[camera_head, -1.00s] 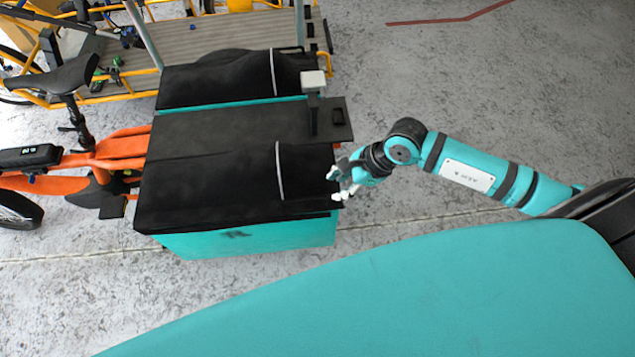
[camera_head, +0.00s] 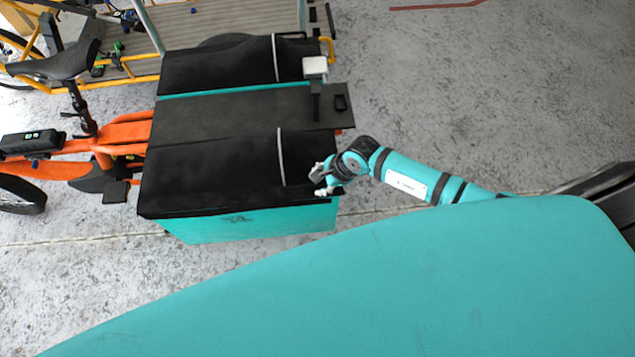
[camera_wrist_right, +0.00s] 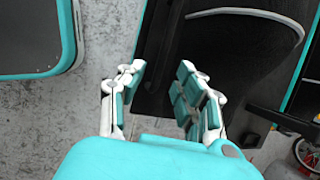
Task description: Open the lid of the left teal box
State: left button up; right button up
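Two teal boxes with black lids sit side by side on an orange cargo bike (camera_head: 122,145). The nearer teal box (camera_head: 255,222) shows its teal side under a black lid (camera_head: 215,175), which lies down and has a light strip across it. The lid also shows in the right wrist view (camera_wrist_right: 235,45), with a curved grey strip. The farther box has a similar lid (camera_head: 215,68). My right gripper (camera_head: 318,181) is at the right end of the nearer lid. In the wrist view its fingers (camera_wrist_right: 162,70) are apart with nothing held; contact with the lid is unclear. My left gripper is not seen.
A dark panel (camera_head: 225,115) lies between the lids, with a white-topped post (camera_head: 315,68) at its right end. A yellow-framed cargo bike (camera_head: 190,25) stands behind. The concrete floor (camera_head: 460,90) at the right is clear.

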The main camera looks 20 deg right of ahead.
jog(key=shift+x, duration=1.2)
grip_shut()
